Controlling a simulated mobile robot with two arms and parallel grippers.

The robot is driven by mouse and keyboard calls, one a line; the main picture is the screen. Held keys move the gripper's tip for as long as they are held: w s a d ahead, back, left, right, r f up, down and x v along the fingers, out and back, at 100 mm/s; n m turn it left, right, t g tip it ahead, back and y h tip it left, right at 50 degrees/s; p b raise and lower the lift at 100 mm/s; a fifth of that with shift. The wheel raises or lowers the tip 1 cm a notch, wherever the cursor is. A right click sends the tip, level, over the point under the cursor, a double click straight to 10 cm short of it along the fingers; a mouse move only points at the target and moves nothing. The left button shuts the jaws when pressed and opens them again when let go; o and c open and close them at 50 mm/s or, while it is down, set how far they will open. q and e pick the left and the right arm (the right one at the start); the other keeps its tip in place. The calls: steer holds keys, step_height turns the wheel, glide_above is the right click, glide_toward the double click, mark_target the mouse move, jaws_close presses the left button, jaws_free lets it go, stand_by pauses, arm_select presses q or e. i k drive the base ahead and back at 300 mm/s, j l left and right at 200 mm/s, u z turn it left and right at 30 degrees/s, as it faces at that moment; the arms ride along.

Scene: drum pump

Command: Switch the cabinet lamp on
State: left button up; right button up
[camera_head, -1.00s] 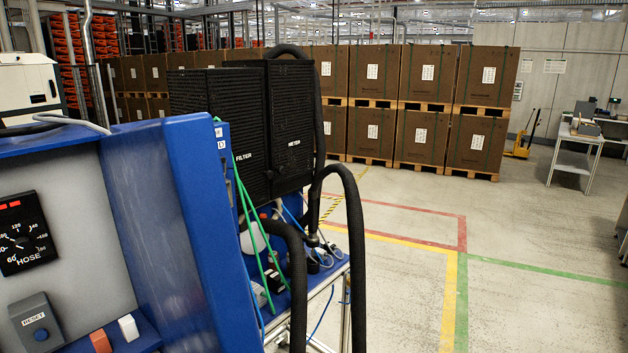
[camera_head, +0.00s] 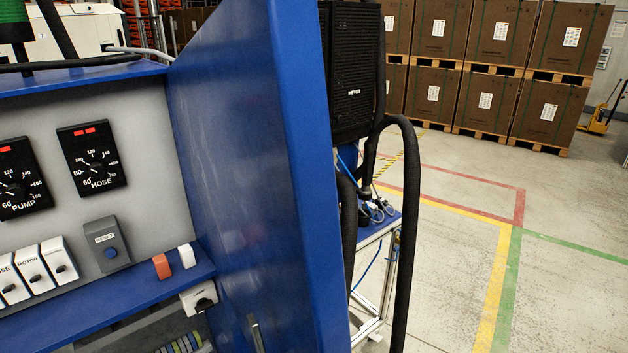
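The blue cabinet (camera_head: 300,200) fills the left and middle of the view, with a grey panel inside. A white rotary switch box (camera_head: 199,298) with a black knob sits under the right end of the blue ledge; its small label is hard to read and may say LAMP. Several white switches (camera_head: 60,262) stand in a row at the lower left, one labelled MOTOR. No lit cabinet lamp can be made out. Neither of my grippers is in view.
PUMP (camera_head: 20,180) and HOSE (camera_head: 92,160) gauges show red marks. A grey RESET box (camera_head: 108,243) and orange (camera_head: 161,266) and white (camera_head: 186,256) rockers are nearby. The cabinet's side wall projects forward on the right. Black hoses (camera_head: 410,220) hang beyond; open floor lies right.

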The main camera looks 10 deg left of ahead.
mark_target(203, 304)
steer(key=i+j+u, duration=0.1)
steer(key=j+u, duration=0.2)
steer(key=j, duration=0.65)
steer(key=i+j+u, duration=0.15)
steer(key=i+j, duration=0.15)
steer(key=j, duration=0.2)
